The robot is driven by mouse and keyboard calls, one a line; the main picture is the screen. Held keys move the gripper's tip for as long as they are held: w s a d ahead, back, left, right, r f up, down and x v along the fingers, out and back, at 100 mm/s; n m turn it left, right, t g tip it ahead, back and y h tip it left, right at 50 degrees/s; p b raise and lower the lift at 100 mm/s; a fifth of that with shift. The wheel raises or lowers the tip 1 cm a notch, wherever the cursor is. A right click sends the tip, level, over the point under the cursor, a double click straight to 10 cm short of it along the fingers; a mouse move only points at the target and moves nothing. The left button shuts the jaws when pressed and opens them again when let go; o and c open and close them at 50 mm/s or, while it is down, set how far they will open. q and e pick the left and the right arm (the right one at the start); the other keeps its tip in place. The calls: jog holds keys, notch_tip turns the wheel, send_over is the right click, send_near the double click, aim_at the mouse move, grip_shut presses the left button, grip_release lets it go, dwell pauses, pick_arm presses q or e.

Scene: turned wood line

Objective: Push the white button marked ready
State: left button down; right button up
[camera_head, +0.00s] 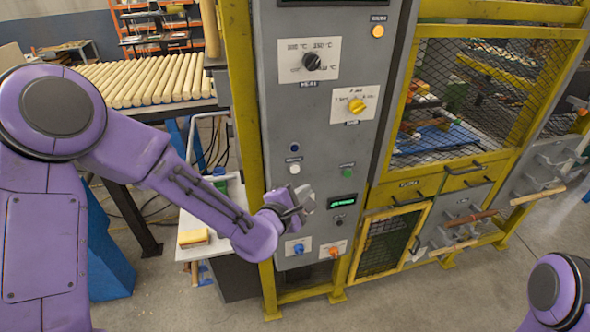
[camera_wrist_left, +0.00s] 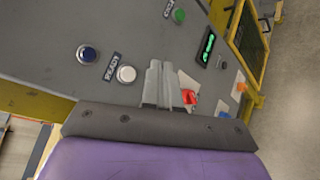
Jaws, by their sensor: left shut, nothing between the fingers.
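The white button (camera_head: 294,168) sits on the grey control panel (camera_head: 272,110), below a dark blue button (camera_head: 294,147). In the left wrist view the white button (camera_wrist_left: 126,74) is beside a label reading READY (camera_wrist_left: 112,66). My left gripper (camera_head: 306,198) is shut and empty in front of the panel, a little below the white button. In the left wrist view its fingertips (camera_wrist_left: 162,70) lie just right of the white button, apart from it in the picture. I cannot tell how far they are from the panel face. My right gripper is out of view.
A green button (camera_head: 347,172) and a lit display (camera_head: 342,201) are to the right. Black (camera_head: 312,62) and yellow (camera_head: 356,105) knobs are higher up. Blue (camera_head: 298,249) and orange (camera_head: 334,252) controls are below. A yellow post (camera_head: 241,90) borders the panel.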

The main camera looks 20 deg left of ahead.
pick_arm(q)
jog(key=shift+w+a, duration=0.75)
jog(key=shift+w, duration=0.35)
jog(key=shift+w+a, duration=0.75)
jog(key=shift+w, duration=0.3)
jog(key=shift+w, duration=0.15)
jog(key=shift+w+a, duration=0.2)
dwell(0.3)
jog(key=shift+w+a, duration=0.2)
jog(key=shift+w, duration=0.15)
dwell(0.8)
jog(key=shift+s, duration=0.1)
jog(key=shift+s+d, duration=0.4)
jog(key=shift+s, duration=0.2)
jog(key=s+d, duration=0.1)
jog(key=s, duration=0.1)
jog(key=s+d, duration=0.2)
dwell(0.4)
